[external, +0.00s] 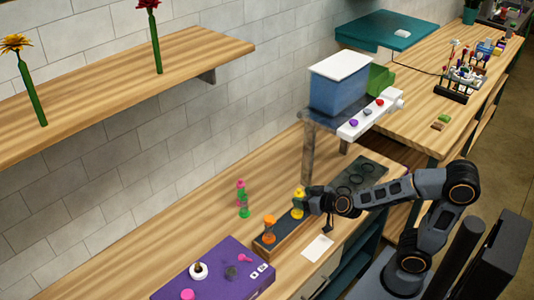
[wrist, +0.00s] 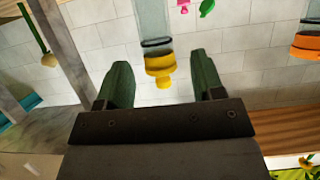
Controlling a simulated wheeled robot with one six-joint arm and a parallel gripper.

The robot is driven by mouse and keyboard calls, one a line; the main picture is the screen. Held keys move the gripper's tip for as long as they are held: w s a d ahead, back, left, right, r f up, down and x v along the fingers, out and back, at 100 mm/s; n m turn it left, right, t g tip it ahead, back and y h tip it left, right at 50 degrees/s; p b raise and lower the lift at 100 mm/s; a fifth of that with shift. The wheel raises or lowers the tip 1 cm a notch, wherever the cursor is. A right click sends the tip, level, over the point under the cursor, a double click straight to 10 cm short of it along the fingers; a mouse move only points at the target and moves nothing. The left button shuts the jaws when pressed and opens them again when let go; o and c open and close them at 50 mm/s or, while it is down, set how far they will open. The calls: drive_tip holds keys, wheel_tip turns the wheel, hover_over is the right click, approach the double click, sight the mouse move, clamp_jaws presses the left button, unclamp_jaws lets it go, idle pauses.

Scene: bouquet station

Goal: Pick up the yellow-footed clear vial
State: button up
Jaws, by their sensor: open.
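The yellow-footed clear vial (external: 299,203) stands upright at the right end of a dark-topped wooden rack (external: 284,232). In the wrist view its yellow foot (wrist: 160,68) and clear body (wrist: 152,22) appear between the two dark green fingers, with a gap on each side. My gripper (wrist: 162,76) is open around or just short of the vial; the exact depth is hard to tell. In the external view my gripper (external: 308,204) is right beside the vial, and its fingers are partly hidden.
An orange vial (external: 269,230) stands at the rack's left end. A green and pink item (external: 243,200) stands behind. A purple box (external: 215,272) is at front left, a white card (external: 318,247) in front of the rack. A metal stand (external: 308,150) rises behind right.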

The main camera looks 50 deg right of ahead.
sight(295, 195)
drive_tip(key=shift+b+x, duration=0.7)
drive_tip(key=shift+x, duration=1.55)
drive_tip(key=shift+c, duration=0.3)
clamp_jaws()
